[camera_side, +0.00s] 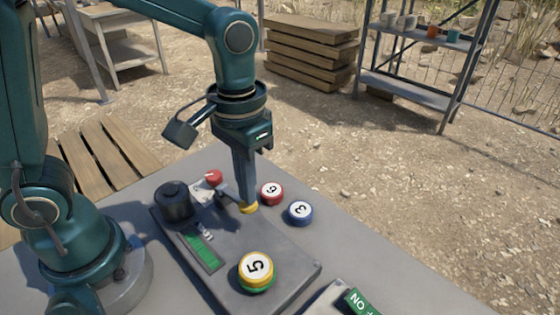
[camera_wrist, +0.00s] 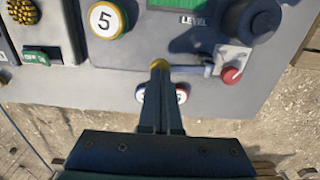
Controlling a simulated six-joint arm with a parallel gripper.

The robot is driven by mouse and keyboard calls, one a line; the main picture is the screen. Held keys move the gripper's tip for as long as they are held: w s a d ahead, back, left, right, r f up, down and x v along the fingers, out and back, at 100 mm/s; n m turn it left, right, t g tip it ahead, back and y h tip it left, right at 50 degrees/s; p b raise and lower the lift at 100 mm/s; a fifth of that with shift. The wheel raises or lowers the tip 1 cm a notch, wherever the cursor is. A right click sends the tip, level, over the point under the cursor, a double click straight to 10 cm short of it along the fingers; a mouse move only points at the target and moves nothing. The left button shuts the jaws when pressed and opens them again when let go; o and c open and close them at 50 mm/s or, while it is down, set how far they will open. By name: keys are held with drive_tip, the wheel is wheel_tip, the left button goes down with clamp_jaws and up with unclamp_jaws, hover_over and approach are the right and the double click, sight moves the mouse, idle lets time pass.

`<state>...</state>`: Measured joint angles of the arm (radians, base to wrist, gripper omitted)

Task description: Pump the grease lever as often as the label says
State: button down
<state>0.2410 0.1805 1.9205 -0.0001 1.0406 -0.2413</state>
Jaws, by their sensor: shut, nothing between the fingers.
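The grease lever is a thin grey rod (camera_wrist: 190,69) running from a pivot beside a red knob (camera_side: 214,178) to a yellow knob (camera_side: 248,208). The yellow knob also shows in the wrist view (camera_wrist: 160,64). My gripper (camera_side: 247,201) points down with its fingers together, empty, its tips right at the yellow knob. I cannot tell whether they touch it. A round disc marked 5 (camera_side: 256,267), yellow-rimmed over green, sits on the grey panel (camera_side: 295,268). It also shows in the wrist view (camera_wrist: 106,19). A green level window (camera_side: 202,250) is on the panel.
A red disc (camera_side: 271,193) marked 6 or 9 and a blue disc (camera_side: 299,212) marked 3 lie beside the panel. A black pot (camera_side: 175,203) stands at its left end. A green on-off switch (camera_side: 362,302) is at the front. A shelf (camera_side: 420,90) stands behind.

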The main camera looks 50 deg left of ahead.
drive_tip(key=shift+f, duration=0.15)
idle(0.3)
drive_tip(key=shift+f, duration=1.6)
drive_tip(key=shift+r, duration=3.8)
